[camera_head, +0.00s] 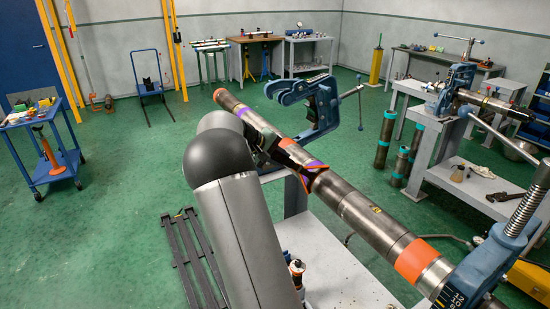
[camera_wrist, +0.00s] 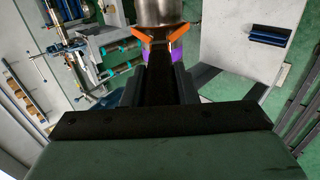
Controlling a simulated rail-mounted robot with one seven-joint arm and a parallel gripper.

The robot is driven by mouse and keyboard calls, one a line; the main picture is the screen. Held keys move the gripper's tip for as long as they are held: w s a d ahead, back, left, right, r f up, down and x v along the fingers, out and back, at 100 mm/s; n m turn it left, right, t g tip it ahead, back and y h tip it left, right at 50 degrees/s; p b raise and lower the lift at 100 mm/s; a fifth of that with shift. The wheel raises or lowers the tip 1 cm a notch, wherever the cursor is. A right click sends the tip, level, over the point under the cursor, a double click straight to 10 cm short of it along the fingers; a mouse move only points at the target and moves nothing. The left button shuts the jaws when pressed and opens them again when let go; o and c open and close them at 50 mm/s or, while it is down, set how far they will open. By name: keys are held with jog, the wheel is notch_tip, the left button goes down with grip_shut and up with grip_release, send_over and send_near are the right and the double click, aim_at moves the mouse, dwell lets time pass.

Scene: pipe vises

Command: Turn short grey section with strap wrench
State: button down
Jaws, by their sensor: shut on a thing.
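A long grey metal pipe (camera_head: 345,200) lies slanted across the head view, its near end in a blue vise (camera_head: 480,262). An orange band (camera_head: 415,258) circles it near that vise. I cannot tell which length is the short grey section. The strap wrench, with orange and purple parts (camera_head: 312,170), sits against the pipe's middle. In the wrist view its orange parts (camera_wrist: 174,32) flank the pipe (camera_wrist: 160,12), with purple below. My gripper (camera_wrist: 155,85) is shut on the wrench's dark handle. My arm hides part of the pipe in the head view.
An open-jawed blue vise (camera_head: 318,100) stands behind the pipe. A grey bench (camera_head: 330,262) lies below. Another bench with a vise (camera_head: 450,90) and several dark pipes (camera_head: 400,160) stand at right. A blue cart (camera_head: 45,145) is at left. Green floor (camera_head: 110,230) is clear at left.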

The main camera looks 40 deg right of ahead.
aim_at(287, 161)
jog(key=shift+d+f, duration=0.15)
jog(key=shift+d, duration=0.1)
dwell(0.4)
jog(key=shift+b+x, duration=0.4)
jog(key=shift+x, duration=0.5)
jog(key=shift+s+d+f+b, duration=0.15)
jog(key=shift+d+f+b, duration=0.15)
jog(key=shift+d+f, duration=0.2)
dwell(1.5)
jog(key=p, duration=0.1)
jog(key=d+r+y+p, duration=0.1)
jog(key=p, duration=0.1)
jog(key=shift+s+d+r, duration=0.15)
jog(key=shift+d+r, duration=0.1)
jog(key=shift+r, duration=0.05)
jog(key=shift+s+d+r+y+p, duration=0.15)
jog(key=shift+d+r+y+p, duration=0.4)
jog(key=shift+p, duration=1.45)
jog(key=shift+d+r, duration=0.1)
jog(key=shift+d, duration=0.15)
